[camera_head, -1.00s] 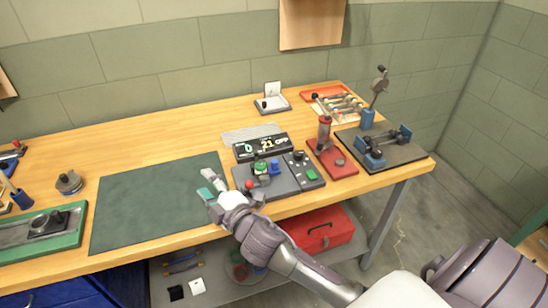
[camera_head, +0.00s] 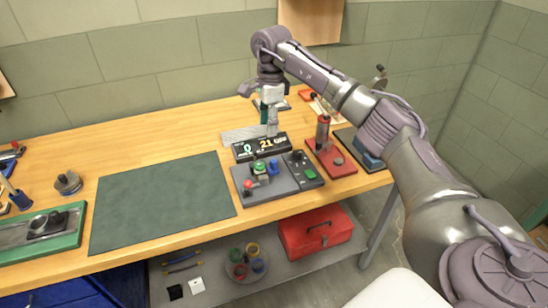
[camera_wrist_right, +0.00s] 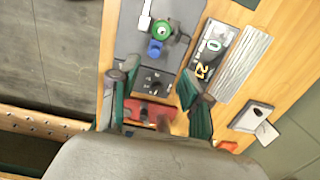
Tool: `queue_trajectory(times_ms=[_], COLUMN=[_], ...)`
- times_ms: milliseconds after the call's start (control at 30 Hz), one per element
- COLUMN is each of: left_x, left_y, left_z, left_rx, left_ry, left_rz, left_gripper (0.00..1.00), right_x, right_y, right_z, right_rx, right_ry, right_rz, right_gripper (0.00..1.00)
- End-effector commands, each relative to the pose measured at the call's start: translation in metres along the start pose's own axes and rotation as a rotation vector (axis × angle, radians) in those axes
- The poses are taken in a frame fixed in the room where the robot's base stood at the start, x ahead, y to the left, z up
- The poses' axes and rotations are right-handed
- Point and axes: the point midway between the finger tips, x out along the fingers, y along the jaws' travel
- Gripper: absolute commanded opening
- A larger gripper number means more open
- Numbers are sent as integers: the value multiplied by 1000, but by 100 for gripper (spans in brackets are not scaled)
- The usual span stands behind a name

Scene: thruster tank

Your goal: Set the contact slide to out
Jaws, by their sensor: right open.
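I cannot tell which part is the contact slide. My right gripper (camera_head: 268,120) is open and empty, pointing down above the black display (camera_head: 262,147) behind the panel. In the right wrist view its fingers (camera_wrist_right: 158,95) spread on either side of the panel's dial end, with the dial (camera_wrist_right: 154,82) between them; contact is not seen. My left gripper is out of view.
A red stand with an upright cylinder (camera_head: 323,135) is right of the panel. A ribbed grey plate (camera_head: 236,136) lies behind the display. A dark green mat (camera_head: 160,205) leaves free room at left. My right arm hides part of the right-hand fixture.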

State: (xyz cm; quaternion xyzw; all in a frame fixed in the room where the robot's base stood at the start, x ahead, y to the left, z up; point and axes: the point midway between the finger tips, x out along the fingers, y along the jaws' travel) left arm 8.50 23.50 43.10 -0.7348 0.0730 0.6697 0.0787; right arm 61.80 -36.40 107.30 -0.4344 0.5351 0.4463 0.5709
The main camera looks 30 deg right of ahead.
Motion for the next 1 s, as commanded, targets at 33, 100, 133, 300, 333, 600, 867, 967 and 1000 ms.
queue_trajectory(times_ms=[33,100,133,300,333,600,867,967,1000], left_x=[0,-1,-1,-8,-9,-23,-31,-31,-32], left_y=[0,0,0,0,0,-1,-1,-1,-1], left_z=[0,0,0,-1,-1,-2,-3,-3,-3], left_rx=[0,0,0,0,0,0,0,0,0], left_ry=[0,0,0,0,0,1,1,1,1], left_rz=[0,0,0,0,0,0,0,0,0], left_gripper=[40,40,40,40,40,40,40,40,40], right_x=[-6,-7,-5,18,24,81,119,126,127], right_y=[0,2,2,4,4,5,4,5,5], right_z=[-10,-16,-17,-18,-18,-20,-21,-22,-22], right_rx=[6,10,11,10,10,10,10,10,10], right_ry=[30,51,54,54,54,50,49,49,49], right_rz=[8,19,21,23,24,23,20,20,19], right_gripper=[47,47,47,47,47,47,47,47,47])
